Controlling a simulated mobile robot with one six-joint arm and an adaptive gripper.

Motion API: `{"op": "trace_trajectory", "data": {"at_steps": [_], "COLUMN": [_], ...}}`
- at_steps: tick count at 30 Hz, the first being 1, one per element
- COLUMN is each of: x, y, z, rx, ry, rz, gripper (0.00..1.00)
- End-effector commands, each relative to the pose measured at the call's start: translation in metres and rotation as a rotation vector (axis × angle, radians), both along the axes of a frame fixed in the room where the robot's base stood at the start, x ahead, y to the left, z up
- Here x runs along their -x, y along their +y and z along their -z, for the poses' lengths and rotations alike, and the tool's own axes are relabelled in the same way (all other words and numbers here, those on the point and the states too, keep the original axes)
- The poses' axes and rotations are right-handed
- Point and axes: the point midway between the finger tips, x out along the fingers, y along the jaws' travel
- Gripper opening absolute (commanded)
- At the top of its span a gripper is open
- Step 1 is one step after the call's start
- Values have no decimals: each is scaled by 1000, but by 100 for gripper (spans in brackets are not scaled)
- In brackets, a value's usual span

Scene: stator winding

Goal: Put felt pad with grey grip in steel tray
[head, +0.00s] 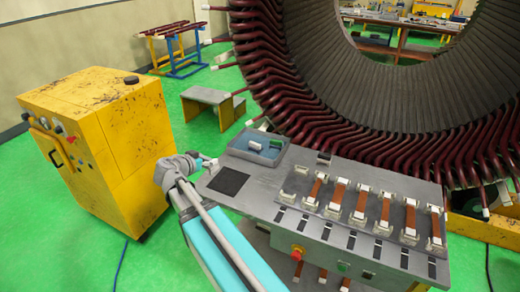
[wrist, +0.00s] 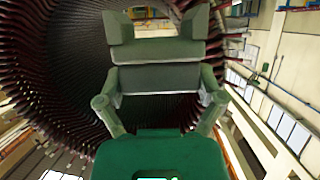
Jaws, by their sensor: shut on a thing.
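My gripper (head: 206,162) is at the left end of the grey workbench, left of the tray and beyond the dark square. In the wrist view my gripper (wrist: 157,28) is shut on a wide block with a grey bar, apparently the felt pad with grey grip (wrist: 158,77). The held thing is too small to make out clearly in the head view. The tray (head: 234,153), grey-rimmed with a blue floor, sits at the bench's back left corner. It holds a small white piece (head: 253,146) and a green piece (head: 276,145). My gripper is outside the tray.
A dark flat square (head: 228,181) lies on the bench (head: 262,190) in front of the tray. Several copper-coloured strips in white holders (head: 338,198) fill the right side. The large stator (head: 350,70) stands behind. A yellow cabinet (head: 130,120) stands left.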

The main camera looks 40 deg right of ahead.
Motion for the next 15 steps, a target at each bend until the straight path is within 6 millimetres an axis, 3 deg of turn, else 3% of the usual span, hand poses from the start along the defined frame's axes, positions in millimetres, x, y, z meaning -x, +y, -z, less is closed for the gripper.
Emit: {"op": "trace_trajectory", "data": {"at_steps": [15], "x": [0], "y": [-16], "z": [0], "rx": [-2], "ry": [1], "rz": [17], "gripper": [30]}}
